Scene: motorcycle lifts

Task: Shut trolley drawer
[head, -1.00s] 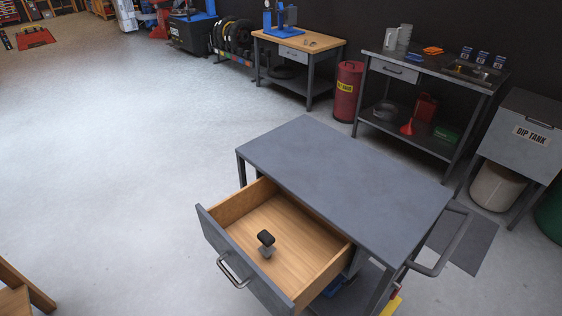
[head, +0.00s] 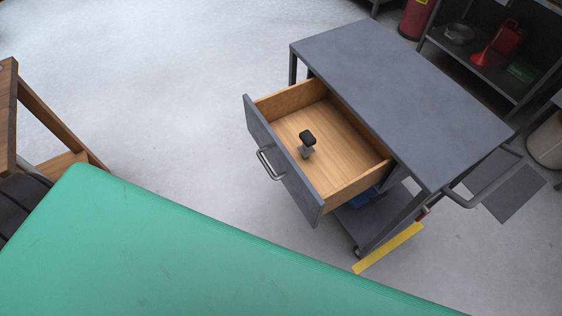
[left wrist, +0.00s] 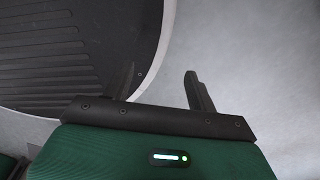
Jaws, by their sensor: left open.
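The grey trolley (head: 400,85) stands in the head view, right of centre. Its drawer (head: 345,155) is pulled well out toward the lower left, with a wooden inside and a grey front. The drawer's bar handle (head: 268,163) is on that front. A small item with a black top (head: 307,138) sits in the drawer. In the left wrist view my left gripper (left wrist: 160,82) is open, its two fingers apart with nothing between them. Neither gripper shows in the head view, so the left gripper's place relative to the drawer cannot be told.
A green surface (head: 180,250) fills the bottom of the head view. A wooden frame (head: 60,120) stands at the left. A yellow bar (head: 388,248) is by the trolley's foot. Floor is clear left of the drawer.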

